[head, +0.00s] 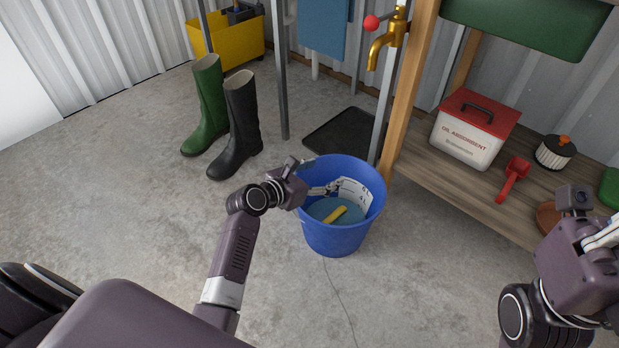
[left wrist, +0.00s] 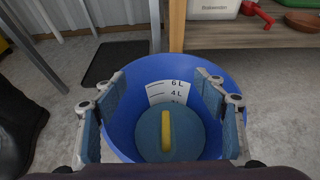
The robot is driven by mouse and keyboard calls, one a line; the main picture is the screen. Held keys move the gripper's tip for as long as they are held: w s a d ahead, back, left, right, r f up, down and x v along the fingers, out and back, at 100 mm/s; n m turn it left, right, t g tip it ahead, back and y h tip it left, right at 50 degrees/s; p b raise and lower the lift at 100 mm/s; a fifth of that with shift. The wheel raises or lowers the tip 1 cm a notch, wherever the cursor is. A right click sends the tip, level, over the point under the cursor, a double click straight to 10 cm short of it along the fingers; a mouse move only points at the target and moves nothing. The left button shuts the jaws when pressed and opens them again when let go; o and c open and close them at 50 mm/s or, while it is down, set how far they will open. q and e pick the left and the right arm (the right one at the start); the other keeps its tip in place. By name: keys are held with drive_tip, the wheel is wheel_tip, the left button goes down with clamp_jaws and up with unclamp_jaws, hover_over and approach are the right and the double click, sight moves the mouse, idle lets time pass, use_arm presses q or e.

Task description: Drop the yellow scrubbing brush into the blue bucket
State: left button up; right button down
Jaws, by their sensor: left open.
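The blue bucket (head: 335,238) stands upright on the concrete floor, and it also shows in the left wrist view (left wrist: 235,80). The yellow scrubbing brush (head: 335,214) lies inside it on the lighter blue bottom, seen in the left wrist view as a yellow bar (left wrist: 167,136). My left gripper (head: 328,190) is at the bucket's mouth. In the left wrist view its fingers (left wrist: 166,100) are wide apart, with nothing between them and the brush below. My right gripper (head: 603,234) is at the right edge of the head view, partly cut off.
Green (head: 208,105) and black boots (head: 238,125) stand left of the bucket. A dark mat (head: 345,132) lies behind it. The wooden shelf (head: 430,182) at right holds an oil absorbent box (head: 463,140) and a red scoop (head: 513,177). Floor in front is clear.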

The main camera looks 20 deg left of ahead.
use_arm(q)
drive_tip(key=v, duration=0.6)
drive_tip(key=shift+s, duration=0.2)
drive_tip(key=shift+r, duration=0.1)
